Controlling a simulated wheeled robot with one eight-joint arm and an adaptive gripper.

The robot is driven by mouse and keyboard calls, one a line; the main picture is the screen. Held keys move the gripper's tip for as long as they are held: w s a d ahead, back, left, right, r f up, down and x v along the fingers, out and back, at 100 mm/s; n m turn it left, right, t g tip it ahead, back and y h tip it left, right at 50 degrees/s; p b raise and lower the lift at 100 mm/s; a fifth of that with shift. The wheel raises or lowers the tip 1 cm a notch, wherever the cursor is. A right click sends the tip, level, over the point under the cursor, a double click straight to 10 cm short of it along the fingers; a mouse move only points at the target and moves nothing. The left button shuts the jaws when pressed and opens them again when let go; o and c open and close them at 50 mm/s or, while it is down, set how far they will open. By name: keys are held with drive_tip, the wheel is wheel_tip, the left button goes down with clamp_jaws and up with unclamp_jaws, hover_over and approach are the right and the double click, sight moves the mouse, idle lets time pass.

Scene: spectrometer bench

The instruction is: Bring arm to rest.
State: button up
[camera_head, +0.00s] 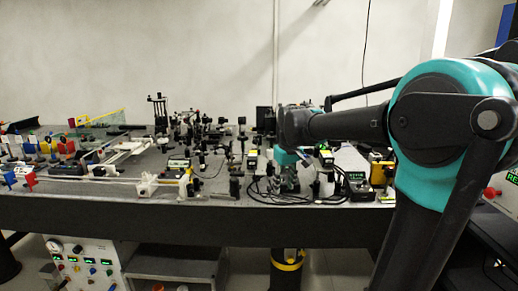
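My arm comes in from the right, with a large teal and black joint, and its dark forearm reaches left over the optical bench (300,212). The forearm ends at a black wrist with a teal part below it. My gripper (288,180) seems to hang under that wrist, above or among the bench parts. It is small and blends with the dark equipment, so its fingers cannot be made out. I cannot tell whether it touches anything or holds anything.
The bench top is crowded with optical mounts, cables and small meters, including one with a green display (356,176). A white control panel (82,262) stands below at left. A yellow and black round object (287,266) is under the bench. The air above the bench's left half is clear.

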drive_tip(key=s+d+f+m+t, duration=0.1)
drive_tip(key=s+d+f, duration=0.4)
drive_tip(key=s+f, duration=0.5)
drive_tip(key=s+d+f+m+t, duration=0.1)
drive_tip(key=s+d+f+m, duration=0.3)
drive_tip(key=s+f, duration=0.6)
drive_tip(key=shift+s+d, duration=0.3)
drive_tip(key=shift+d, duration=0.4)
idle(0.3)
